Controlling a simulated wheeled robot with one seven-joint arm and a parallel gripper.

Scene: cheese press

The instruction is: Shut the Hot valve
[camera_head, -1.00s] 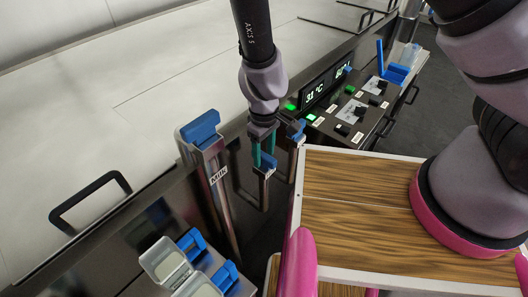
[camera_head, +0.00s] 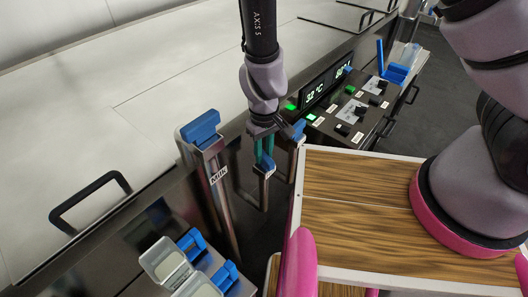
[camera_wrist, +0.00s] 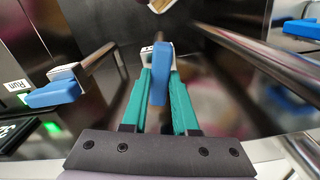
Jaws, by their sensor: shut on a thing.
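My gripper (camera_head: 263,158) has teal fingers and points down at a slim metal valve pipe in the middle of the head view. It is shut on that valve's blue handle (camera_head: 268,166). In the wrist view the blue handle (camera_wrist: 160,72) stands between the two teal fingers. A small white label plate shows behind the fingers, but its text cannot be read, so I cannot confirm the name Hot. A second valve's blue handle (camera_head: 299,129) is just right of my gripper, partly hidden. It seems to show at the left of the wrist view (camera_wrist: 54,92).
The Milk valve (camera_head: 200,127), a thicker post with a blue handle, stands to the left. A control panel (camera_head: 350,110) with switches and a lit display is behind right. A wood-topped table (camera_head: 350,225) lies close on the right.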

